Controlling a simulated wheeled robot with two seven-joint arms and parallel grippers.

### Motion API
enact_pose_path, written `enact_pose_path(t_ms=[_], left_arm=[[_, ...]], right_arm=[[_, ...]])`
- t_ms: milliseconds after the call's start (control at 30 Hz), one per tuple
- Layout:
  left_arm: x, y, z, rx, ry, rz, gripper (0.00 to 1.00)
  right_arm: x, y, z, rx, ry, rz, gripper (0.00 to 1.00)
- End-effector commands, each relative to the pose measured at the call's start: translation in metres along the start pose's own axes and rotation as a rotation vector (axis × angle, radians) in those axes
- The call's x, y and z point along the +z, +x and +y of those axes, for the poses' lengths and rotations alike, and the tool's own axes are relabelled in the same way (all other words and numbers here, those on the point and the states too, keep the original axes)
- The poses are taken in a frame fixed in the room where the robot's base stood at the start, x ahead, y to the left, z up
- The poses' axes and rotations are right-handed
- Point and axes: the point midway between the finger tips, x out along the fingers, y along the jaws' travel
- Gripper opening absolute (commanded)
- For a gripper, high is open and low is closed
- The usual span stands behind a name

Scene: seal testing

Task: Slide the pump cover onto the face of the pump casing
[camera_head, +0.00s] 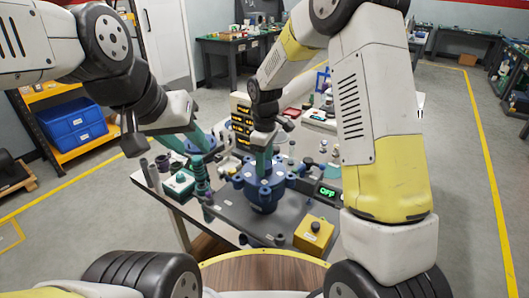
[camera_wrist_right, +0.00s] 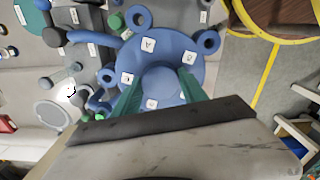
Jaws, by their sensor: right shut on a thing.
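The blue pump cover (camera_wrist_right: 172,45) is a round disc with small white labels, including A and B, and a raised middle hub. My right gripper (camera_head: 264,165) is shut on the hub, with its green fingers on both sides in the right wrist view (camera_wrist_right: 160,92). In the head view, the cover and the blue pump casing (camera_head: 265,195) form one blue mass, and I cannot tell whether a gap remains between them. My left gripper (camera_head: 207,146) is above the table's left part, with teal fingers pointing down right. Whether it is open is unclear.
A yellow button box (camera_head: 313,234) stands at the table's front right. A display reading OFF (camera_head: 327,192) is right of the casing. A teal box (camera_head: 180,183) and several cylinders stand on the left. The dark mat (camera_head: 235,217) has some clear room in front.

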Motion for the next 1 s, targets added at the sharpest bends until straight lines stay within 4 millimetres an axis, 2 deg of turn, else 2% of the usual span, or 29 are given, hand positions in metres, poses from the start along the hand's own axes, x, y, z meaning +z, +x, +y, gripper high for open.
enact_pose_path(t_ms=[233, 267, 367, 700, 1000], left_arm=[[0.000, 0.000, 0.000, 0.000, 0.000, 0.000, 0.38], [0.000, 0.000, 0.000, 0.000, 0.000, 0.000, 0.38], [0.000, 0.000, 0.000, 0.000, 0.000, 0.000, 0.38], [0.000, 0.000, 0.000, 0.000, 0.000, 0.000, 0.38], [0.000, 0.000, 0.000, 0.000, 0.000, 0.000, 0.38]], right_arm=[[0.000, 0.001, 0.001, 0.002, -0.002, 0.001, 0.00], [0.000, 0.001, 0.001, 0.002, -0.002, 0.001, 0.54], [0.000, 0.001, 0.001, 0.002, -0.001, 0.001, 0.73], [0.000, 0.000, 0.000, -0.001, 0.001, 0.000, 0.75], [0.000, -0.034, 0.000, 0.001, 0.001, 0.002, 0.75]])
